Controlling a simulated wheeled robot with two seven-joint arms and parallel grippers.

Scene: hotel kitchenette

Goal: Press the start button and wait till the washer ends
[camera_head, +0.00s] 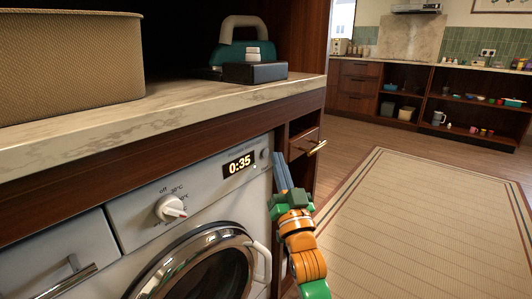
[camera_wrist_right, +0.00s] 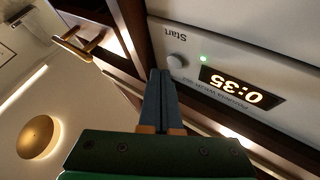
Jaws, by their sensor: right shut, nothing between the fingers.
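The white washer (camera_head: 118,212) is built in under the counter, with a dial (camera_head: 171,208) and a round door (camera_head: 215,268). Its display (camera_head: 239,164) reads 0:35, and the display also shows in the right wrist view (camera_wrist_right: 240,90). The round start button (camera_wrist_right: 177,61) sits beside the display under the word "Start", near a lit green light (camera_wrist_right: 203,58). My right gripper (camera_head: 279,160) is shut and empty at the panel's right end. In the wrist view its fingertips (camera_wrist_right: 160,74) are close beside the button; I cannot tell whether they touch. My left gripper is out of view.
A marble counter (camera_head: 170,112) above the washer holds a woven basket (camera_head: 65,65) and a teal appliance (camera_head: 240,58). A wooden drawer with a brass handle (camera_head: 317,147) is right of my gripper. The rug (camera_head: 420,220) to the right is clear.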

